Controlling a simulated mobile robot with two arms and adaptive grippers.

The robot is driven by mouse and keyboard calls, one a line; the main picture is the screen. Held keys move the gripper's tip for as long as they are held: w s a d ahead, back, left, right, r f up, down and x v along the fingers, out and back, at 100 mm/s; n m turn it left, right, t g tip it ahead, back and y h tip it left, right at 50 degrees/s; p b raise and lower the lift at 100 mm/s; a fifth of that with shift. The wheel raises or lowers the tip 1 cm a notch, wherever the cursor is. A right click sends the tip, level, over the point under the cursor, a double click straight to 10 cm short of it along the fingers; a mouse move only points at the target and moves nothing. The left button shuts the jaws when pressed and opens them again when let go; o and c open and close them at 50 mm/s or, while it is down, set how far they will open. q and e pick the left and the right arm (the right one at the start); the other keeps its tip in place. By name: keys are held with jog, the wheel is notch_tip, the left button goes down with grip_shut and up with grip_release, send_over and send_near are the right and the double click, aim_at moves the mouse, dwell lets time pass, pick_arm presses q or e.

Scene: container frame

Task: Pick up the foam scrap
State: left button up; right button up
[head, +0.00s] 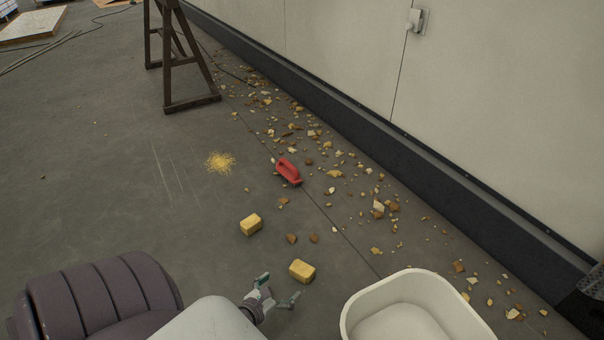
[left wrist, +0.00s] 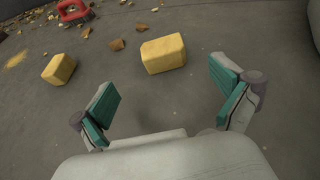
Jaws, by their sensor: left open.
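Two yellow foam blocks lie on the grey floor. The nearer foam scrap (head: 302,271) sits just beyond my left gripper (head: 280,288). The other yellow block (head: 251,224) lies farther up and to the left. In the left wrist view, my left gripper (left wrist: 165,88) is open and empty, its teal-padded fingers spread wide. The nearer foam scrap (left wrist: 163,54) is ahead of the gap between the fingers, not touched by them. The farther block (left wrist: 58,69) shows to the left, beyond the left finger. My right gripper is not in view.
A white tub (head: 350,318) stands to the right of the gripper. A red-handled brush (head: 288,171) lies among scattered crumbs (head: 333,173) along the wall. A pile of yellow dust (head: 220,162) and a dark trestle (head: 190,103) are farther back. The left floor is mostly clear.

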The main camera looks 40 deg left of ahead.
aim_at(300, 271)
pick_arm(q)
jog(key=b+x, duration=0.1)
jog(key=x, duration=0.3)
jog(key=shift+w+f, duration=0.2)
jog(key=shift+w, duration=0.1)
jog(key=b+x, duration=0.2)
jog(key=x, duration=0.2)
jog(key=shift+w+d, duration=0.1)
jog(key=shift+w, duration=0.05)
jog(key=shift+w+f, duration=0.15)
jog(key=shift+w, duration=0.3)
jog(key=c, duration=0.7)
